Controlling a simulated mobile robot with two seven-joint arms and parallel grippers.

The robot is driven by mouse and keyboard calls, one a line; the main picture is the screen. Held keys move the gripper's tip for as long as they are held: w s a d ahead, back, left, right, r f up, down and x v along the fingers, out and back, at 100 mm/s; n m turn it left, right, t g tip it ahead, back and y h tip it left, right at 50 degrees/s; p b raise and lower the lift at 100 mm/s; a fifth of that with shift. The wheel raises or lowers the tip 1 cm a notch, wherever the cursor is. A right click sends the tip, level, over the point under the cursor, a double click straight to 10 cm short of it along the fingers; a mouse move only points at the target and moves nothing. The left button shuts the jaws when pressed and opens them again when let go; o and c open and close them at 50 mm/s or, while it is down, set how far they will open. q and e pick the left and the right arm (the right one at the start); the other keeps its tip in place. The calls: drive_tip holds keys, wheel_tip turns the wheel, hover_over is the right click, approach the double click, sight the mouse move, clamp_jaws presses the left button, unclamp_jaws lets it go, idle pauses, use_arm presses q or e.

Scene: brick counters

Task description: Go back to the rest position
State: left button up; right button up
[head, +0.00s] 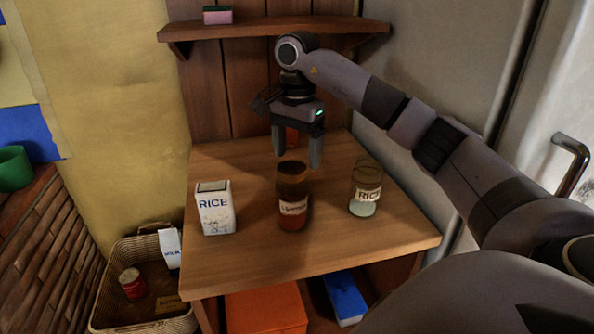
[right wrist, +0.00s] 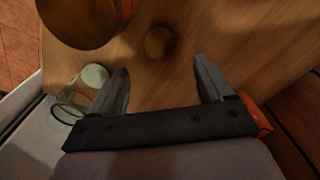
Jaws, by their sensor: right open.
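My right gripper (head: 298,158) hangs open, fingers down, above the back part of the wooden table (head: 250,262). In the right wrist view its two fingers (right wrist: 163,78) are spread with nothing between them. A brown-red labelled jar (head: 292,208) stands upright in front of the gripper, apart from it in the wrist view, where it shows at the top left (right wrist: 85,18). A glass rice jar (head: 365,190) stands to the right; it also shows in the wrist view (right wrist: 72,100). My left gripper is not in view.
A white rice box (head: 216,212) stands on the table's left. An orange-red item (head: 292,138) is partly hidden behind the gripper. A shelf (head: 265,31) with a pink sponge (head: 217,15) is above. A basket (head: 150,252) holds a milk carton (head: 170,247) and a can (head: 132,283).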

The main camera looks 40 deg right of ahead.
wheel_tip(320, 180, up, 3)
drive_tip(key=shift+r+p, duration=0.2)
drive_tip(key=shift+p, duration=0.2)
